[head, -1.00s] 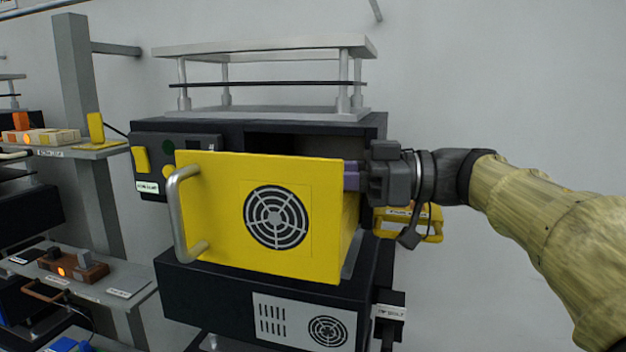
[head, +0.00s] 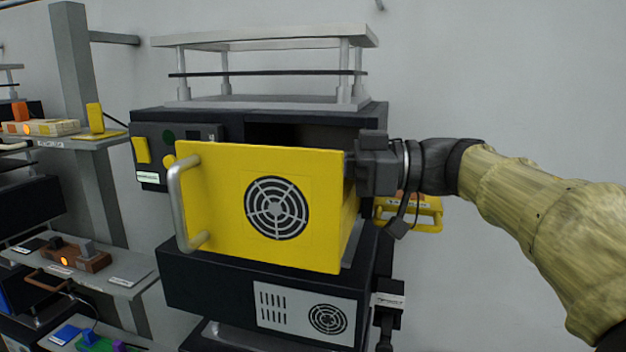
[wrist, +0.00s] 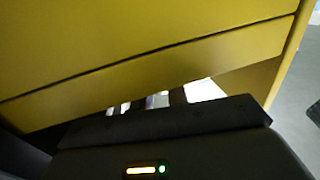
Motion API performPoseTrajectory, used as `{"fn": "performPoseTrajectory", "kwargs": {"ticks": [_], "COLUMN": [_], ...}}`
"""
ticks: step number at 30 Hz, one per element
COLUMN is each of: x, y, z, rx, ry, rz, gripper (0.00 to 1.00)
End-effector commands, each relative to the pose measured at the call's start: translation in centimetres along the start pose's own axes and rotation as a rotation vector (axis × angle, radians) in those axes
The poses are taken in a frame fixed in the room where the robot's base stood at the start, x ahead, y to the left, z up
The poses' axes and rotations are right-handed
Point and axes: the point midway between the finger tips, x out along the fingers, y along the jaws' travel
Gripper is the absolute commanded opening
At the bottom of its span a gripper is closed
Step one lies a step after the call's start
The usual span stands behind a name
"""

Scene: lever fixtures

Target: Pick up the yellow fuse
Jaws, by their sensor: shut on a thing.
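My gripper (head: 374,165) is at the upper right rear of the pulled-out yellow drawer (head: 225,205). Its fingertips are hidden behind the drawer's yellow front. In the wrist view a large yellow surface (wrist: 130,50) fills the top, close above the dark gripper body (wrist: 165,125). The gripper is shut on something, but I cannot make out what. No yellow fuse can be clearly told inside the drawer. A small upright yellow block (head: 95,118) stands on the left shelf, far from my gripper; I cannot tell if it is a fuse.
The drawer sticks out of a black cabinet (head: 215,290) and has a grey handle (head: 177,200). A grey rack (head: 265,40) stands on top. A yellow-handled fixture (head: 425,212) is behind my wrist. Left shelves hold small blocks. The wall area at right is bare.

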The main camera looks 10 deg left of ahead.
Motion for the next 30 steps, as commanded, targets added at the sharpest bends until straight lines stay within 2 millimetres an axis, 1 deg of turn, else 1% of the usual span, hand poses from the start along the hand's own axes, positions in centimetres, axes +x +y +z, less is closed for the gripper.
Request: {"fn": "performPoseTrajectory", "kwargs": {"ticks": [8,11,14,17,27,30], "x": [0.0,0.0,0.0,0.0,0.0,0.0], "y": [0.0,0.0,0.0,0.0,0.0,0.0], "z": [-0.1,-0.4,-1.2,-2.5,-8.1,-9.2], "rx": [0.0,-0.001,-0.003,-0.005,-0.004,-0.003], "ry": [0.0,0.0,0.0,0.0,0.0,0.0], "rz": [0.0,0.0,0.0,0.0,0.0,0.0], "gripper": [0.0,0.0,0.0,0.0,0.0,0.0]}}
